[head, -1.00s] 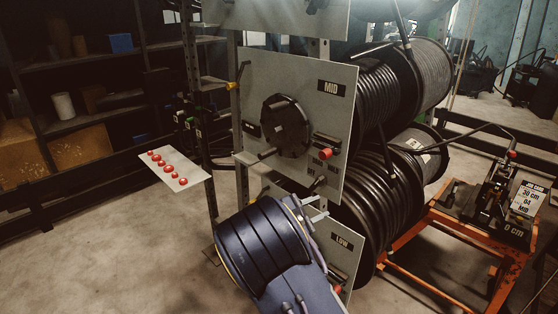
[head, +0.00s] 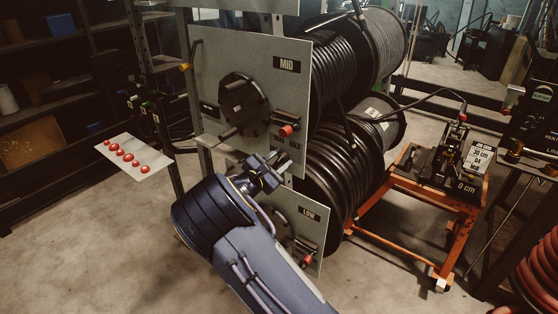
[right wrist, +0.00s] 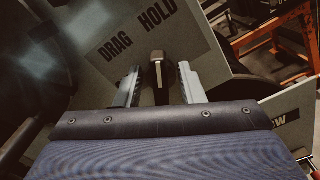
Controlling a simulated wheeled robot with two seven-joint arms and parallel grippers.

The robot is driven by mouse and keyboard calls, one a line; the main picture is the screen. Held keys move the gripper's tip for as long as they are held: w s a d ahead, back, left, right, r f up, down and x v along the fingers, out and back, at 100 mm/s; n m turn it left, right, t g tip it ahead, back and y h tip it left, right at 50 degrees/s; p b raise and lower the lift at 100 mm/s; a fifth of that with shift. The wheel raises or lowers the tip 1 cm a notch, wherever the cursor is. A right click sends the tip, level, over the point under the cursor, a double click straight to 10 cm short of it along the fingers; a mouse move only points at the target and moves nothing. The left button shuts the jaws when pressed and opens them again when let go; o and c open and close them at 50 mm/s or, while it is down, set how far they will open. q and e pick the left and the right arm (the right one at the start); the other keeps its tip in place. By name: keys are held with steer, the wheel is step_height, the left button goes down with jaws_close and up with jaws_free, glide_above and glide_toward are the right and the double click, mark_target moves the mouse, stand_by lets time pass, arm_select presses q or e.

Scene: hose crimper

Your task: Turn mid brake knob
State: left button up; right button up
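The mid brake knob (right wrist: 157,72) is a small dark bar with a brownish end, on the grey MID panel (head: 212,60) under the DRAG and HOLD labels. In the right wrist view it stands between the two fingertips of my right gripper (right wrist: 160,84), with a gap visible on each side. The right gripper is open; in the head view it (head: 266,170) is at the lower edge of the MID panel and hides the knob there. Whether a finger touches the knob is not clear. My left gripper is not in view.
A red-tipped knob (head: 286,130) and a black wheel (head: 243,106) with a handle protrude from the MID panel just above the gripper. The LOW panel (head: 312,234) lies below. Hose reels (head: 337,160) are behind. An orange-framed cart (head: 440,235) stands right.

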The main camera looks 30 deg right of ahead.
steer(key=c, duration=0.6)
steer(key=shift+r+n+p, duration=0.2)
steer(key=shift+n+p, duration=1.1)
steer(key=shift+p, duration=0.15)
steer(key=n+p, duration=0.2)
steer(key=shift+n, duration=0.3)
steer(key=n+p, duration=0.3)
steer(key=shift+w+n, duration=0.15)
steer(key=shift+n, duration=0.15)
steer(key=shift+a+f+n+p, duration=0.1)
steer(key=shift+f+n+p, duration=0.1)
steer(key=shift+n+p, duration=0.9)
steer(key=shift+w+n, duration=0.1)
steer(key=shift+n, duration=0.3)
